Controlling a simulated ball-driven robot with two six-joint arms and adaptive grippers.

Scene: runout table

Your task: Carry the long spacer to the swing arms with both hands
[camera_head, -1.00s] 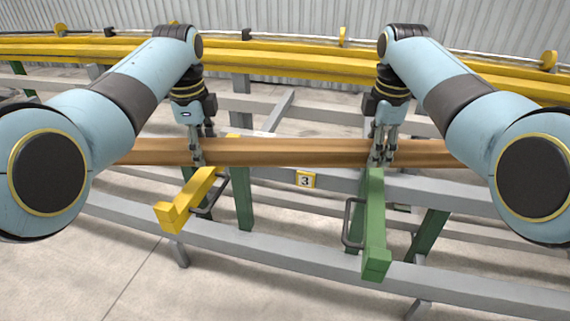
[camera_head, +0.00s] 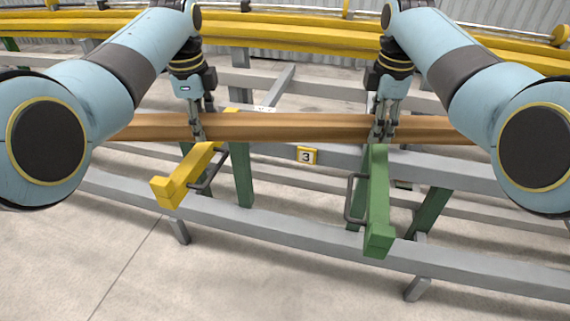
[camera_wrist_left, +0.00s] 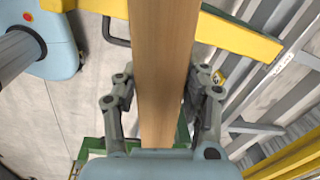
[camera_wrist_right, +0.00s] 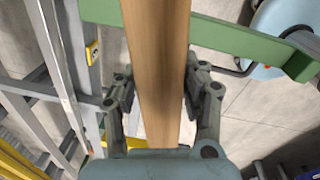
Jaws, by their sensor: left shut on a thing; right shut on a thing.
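The long spacer (camera_head: 285,127) is a brown wooden beam lying level across the head view. My left gripper (camera_head: 197,134) is shut on it toward its left part, and my right gripper (camera_head: 382,134) is shut on it toward its right part. In the left wrist view the spacer (camera_wrist_left: 160,75) runs between the fingers (camera_wrist_left: 160,95). In the right wrist view the spacer (camera_wrist_right: 157,75) also runs between the fingers (camera_wrist_right: 162,95). The yellow swing arm (camera_head: 185,172) and the green swing arm (camera_head: 377,200) point toward me below the spacer. I cannot tell whether it touches them.
Grey rails (camera_head: 290,234) of the runout table run across in front, with a yellow number 3 plate (camera_head: 307,156) between the swing arms. Yellow beams (camera_head: 290,40) lie at the back before a corrugated wall. The concrete floor (camera_head: 120,260) in front is clear.

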